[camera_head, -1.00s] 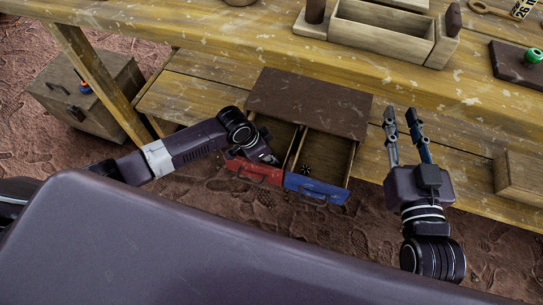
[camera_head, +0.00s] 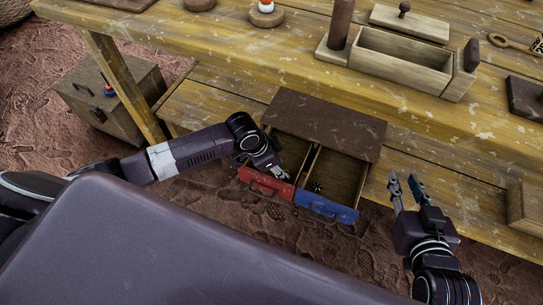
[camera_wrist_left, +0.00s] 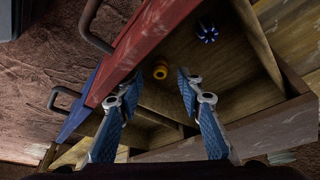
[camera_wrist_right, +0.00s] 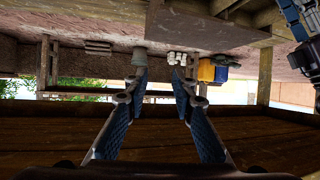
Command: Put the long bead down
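A small orange-yellow bead with a dark band (camera_wrist_left: 160,69) lies in the compartment behind the red drawer front (camera_wrist_left: 150,40), just beyond the fingertips of my left gripper (camera_wrist_left: 157,82). A blue-and-white spiky bead (camera_wrist_left: 208,33) lies farther along the same compartment. I cannot tell which is the long bead. My left gripper, also in the head view (camera_head: 278,171), is open and empty over the red drawer (camera_head: 265,184). A dark spiky bead (camera_head: 317,188) lies in the blue drawer (camera_head: 325,206). My right gripper (camera_head: 405,183) is open and empty, right of the drawers.
The drawers sit in a dark-topped cabinet (camera_head: 325,122) on the lower shelf. The worktop (camera_head: 250,50) above carries a long wooden box (camera_head: 400,62) and a loose lid (camera_head: 410,22). A wooden crate (camera_head: 130,95) stands on the ground at left.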

